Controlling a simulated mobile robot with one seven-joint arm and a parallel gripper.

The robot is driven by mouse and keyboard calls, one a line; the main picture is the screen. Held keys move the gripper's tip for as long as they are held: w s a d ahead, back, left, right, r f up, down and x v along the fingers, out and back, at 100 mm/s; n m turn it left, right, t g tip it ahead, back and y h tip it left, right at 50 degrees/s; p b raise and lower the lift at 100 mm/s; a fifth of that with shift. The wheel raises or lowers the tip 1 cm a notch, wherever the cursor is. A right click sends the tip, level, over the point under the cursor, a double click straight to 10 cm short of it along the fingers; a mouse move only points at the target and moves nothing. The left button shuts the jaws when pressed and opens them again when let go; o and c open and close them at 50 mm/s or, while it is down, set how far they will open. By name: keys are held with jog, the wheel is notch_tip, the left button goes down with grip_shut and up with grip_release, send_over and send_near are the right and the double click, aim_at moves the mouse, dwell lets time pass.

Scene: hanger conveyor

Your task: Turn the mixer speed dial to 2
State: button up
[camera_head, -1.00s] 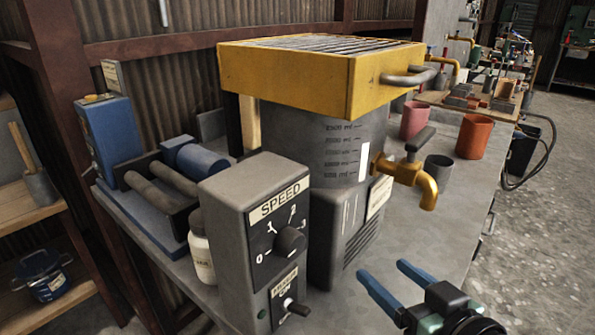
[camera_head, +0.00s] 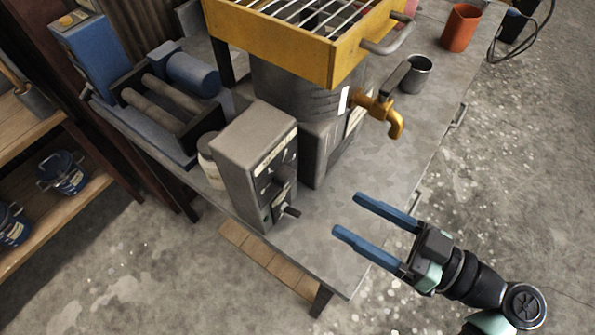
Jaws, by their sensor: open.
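The grey mixer control box (camera_head: 232,150) stands at the near end of the workbench. Its dark front panel bears a pale label (camera_head: 274,151) at the top, and the dark speed dial (camera_head: 283,173) sits below it. The dial is seen steeply from above, so its pointer and numbers are too small to read. A small lever switch (camera_head: 291,211) sticks out below the dial. My gripper (camera_head: 347,215) is open and empty, with two blue fingers pointing left toward the box. It is to the right of the box and apart from it, over the bench's near edge.
The mixer drum (camera_head: 290,90), topped by a yellow grated frame (camera_head: 270,45), stands behind the box. A brass tap (camera_head: 385,112) juts right. A metal cup (camera_head: 414,75) and an orange cup (camera_head: 460,27) stand farther back. The bench top (camera_head: 355,170) between box and gripper is clear.

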aim_at(290, 180)
jog(key=p+x, duration=0.2)
jog(key=x, duration=0.8)
jog(key=shift+w+a+p, duration=0.2)
jog(key=shift+a+p, duration=0.1)
jog(key=shift+a, duration=0.05)
grip_shut()
